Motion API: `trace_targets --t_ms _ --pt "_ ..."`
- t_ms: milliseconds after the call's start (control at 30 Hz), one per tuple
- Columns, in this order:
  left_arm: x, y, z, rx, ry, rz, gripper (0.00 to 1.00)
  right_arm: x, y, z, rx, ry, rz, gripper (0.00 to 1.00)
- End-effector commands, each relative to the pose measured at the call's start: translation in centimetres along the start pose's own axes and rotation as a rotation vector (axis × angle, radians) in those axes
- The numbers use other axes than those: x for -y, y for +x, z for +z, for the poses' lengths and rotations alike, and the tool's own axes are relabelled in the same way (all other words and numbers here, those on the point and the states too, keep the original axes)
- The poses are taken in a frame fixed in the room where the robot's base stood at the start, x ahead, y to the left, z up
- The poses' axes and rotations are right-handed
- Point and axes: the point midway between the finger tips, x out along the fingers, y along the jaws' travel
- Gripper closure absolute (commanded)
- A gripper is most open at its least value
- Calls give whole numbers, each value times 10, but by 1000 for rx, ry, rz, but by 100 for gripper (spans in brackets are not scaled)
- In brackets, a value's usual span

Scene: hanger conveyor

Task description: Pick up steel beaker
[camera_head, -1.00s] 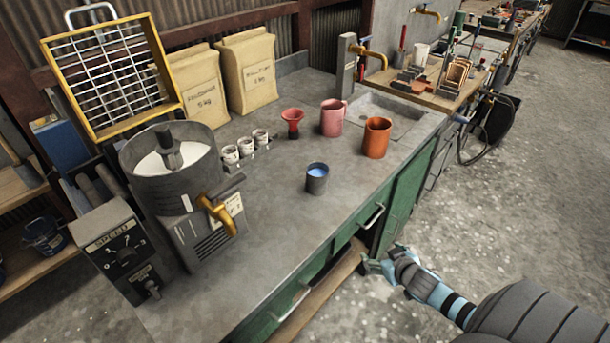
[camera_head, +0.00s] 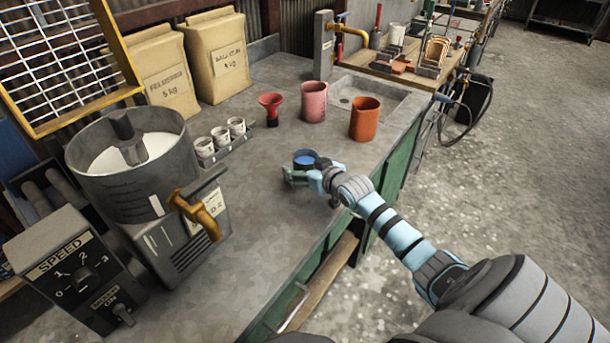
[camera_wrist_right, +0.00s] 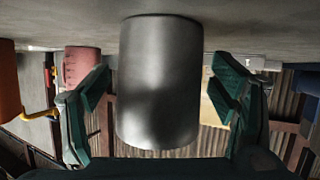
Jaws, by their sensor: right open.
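The steel beaker (camera_head: 304,157) stands on the grey bench top and has something blue inside. In the right wrist view the beaker (camera_wrist_right: 160,82) is a grey metal cylinder, seen upside down in the picture. My right gripper (camera_head: 301,174) is open around the beaker from the near side. In the right wrist view its green finger pads (camera_wrist_right: 160,92) are on either side of the beaker, with gaps showing on both sides. Part of the beaker is hidden by the gripper in the head view. My left gripper is not in view.
An orange cup (camera_head: 365,119), a pink mug (camera_head: 314,101) and a red funnel (camera_head: 271,107) stand behind the beaker. A mixer (camera_head: 130,180) with a speed box (camera_head: 65,265) stands at left. The bench between mixer and beaker is clear.

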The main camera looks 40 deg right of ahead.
Motion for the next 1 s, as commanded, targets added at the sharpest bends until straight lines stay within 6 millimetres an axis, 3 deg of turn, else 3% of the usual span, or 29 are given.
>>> trace_targets --t_ms 100,267,667,1000 --pt "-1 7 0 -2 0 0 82 -1 12 2 0 0 2 21" --pt "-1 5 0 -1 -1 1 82 -1 12 0 0 -1 1 21" --pt "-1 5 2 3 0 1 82 -1 11 0 1 -1 2 84" --pt "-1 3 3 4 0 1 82 -1 9 -6 -1 -3 2 85"
